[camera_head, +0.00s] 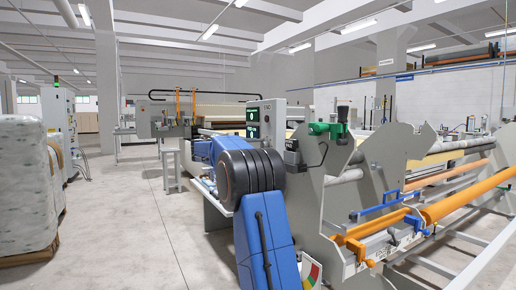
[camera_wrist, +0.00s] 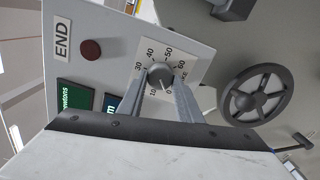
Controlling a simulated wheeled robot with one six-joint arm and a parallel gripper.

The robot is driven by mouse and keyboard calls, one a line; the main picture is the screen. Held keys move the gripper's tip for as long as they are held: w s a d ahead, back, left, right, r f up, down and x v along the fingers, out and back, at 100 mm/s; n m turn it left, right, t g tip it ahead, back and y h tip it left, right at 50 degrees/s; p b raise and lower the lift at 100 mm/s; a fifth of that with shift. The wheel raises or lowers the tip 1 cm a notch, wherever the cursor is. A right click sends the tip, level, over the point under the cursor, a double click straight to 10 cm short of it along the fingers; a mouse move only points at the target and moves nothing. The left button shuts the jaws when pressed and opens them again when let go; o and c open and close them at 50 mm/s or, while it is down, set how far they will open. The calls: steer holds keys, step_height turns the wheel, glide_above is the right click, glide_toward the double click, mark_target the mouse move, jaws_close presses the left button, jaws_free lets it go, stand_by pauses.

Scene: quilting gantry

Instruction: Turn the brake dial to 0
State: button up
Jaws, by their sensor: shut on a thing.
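The brake dial (camera_wrist: 160,75) is a dark round knob on a pale scale plate (camera_wrist: 178,52) in the wrist view. The printed numbers run from 0 and 10 on the near side, around past 30, 40 and 50, to 60 at the right. A thin light mark on the knob seems to point to the near side, close to the 0. My gripper (camera_wrist: 160,92) is shut on the dial, one finger on each side of it. The fingers and the gripper body cover part of the plate's near edge. In the head view my arm hides the gripper and dial.
A black handwheel (camera_wrist: 255,95) stands right of the dial. The machine frame (camera_head: 395,150) fills the right; open floor (camera_head: 130,220) lies left.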

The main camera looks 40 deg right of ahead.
steer(key=shift+n, duration=0.5)
steer(key=o, duration=1)
steer(key=shift+o, duration=0.2)
steer(key=shift+a, duration=0.1)
steer(key=v, duration=1.7)
steer(key=shift+a, duration=0.2)
steer(key=shift+f, duration=0.1)
steer(key=shift+s, duration=0.1)
